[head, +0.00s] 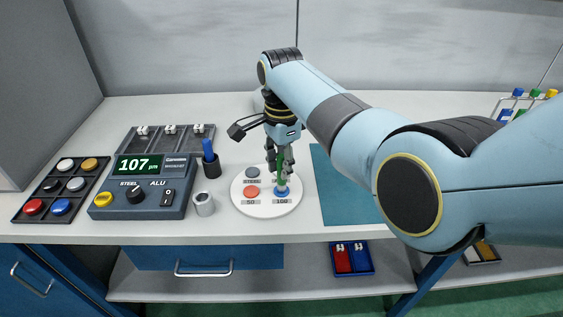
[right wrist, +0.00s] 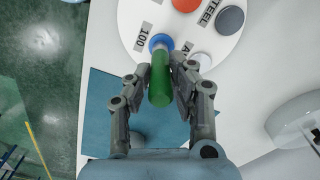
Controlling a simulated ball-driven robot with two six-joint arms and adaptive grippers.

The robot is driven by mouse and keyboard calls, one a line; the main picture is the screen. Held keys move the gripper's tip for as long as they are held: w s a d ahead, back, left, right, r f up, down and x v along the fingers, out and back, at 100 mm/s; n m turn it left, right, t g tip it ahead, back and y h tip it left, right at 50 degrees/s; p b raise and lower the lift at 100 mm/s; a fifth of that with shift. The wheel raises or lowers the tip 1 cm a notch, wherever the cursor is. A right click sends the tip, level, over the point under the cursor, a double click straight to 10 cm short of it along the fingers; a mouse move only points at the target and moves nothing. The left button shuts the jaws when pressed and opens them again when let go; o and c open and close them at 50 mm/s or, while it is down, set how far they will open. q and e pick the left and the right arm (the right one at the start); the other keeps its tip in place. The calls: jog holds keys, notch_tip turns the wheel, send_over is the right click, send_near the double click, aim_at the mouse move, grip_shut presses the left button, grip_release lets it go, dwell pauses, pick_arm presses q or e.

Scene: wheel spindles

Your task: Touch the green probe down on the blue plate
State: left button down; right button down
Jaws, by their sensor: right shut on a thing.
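My right gripper (head: 281,162) is shut on the green probe (head: 280,166) above the round white board (head: 240,204). The probe points down, its lower end at the blue plate (head: 282,194) marked 100. In the right wrist view the green probe (right wrist: 160,84) lies between my fingers, its far end over the blue plate (right wrist: 160,42). I cannot tell whether the end touches the plate or hangs just above it. The board also bears an orange-red plate (head: 251,191) marked 50 and a grey plate (head: 252,172) marked STEEL. My left gripper is not in view.
A gauge box (head: 140,199) reading 107 µm stands left of the board. Between them are a grey metal cylinder (head: 203,204) and a dark holder (head: 211,169) with a blue probe. A tray of coloured discs (head: 61,189) is far left. A teal mat (head: 345,197) lies to the right.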

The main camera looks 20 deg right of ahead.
aim_at(282, 155)
notch_tip(282, 155, up, 5)
jog(key=p, duration=0.4)
jog(key=shift+w+r, duration=0.1)
jog(key=shift+r, duration=0.75)
jog(key=shift+f, duration=0.1)
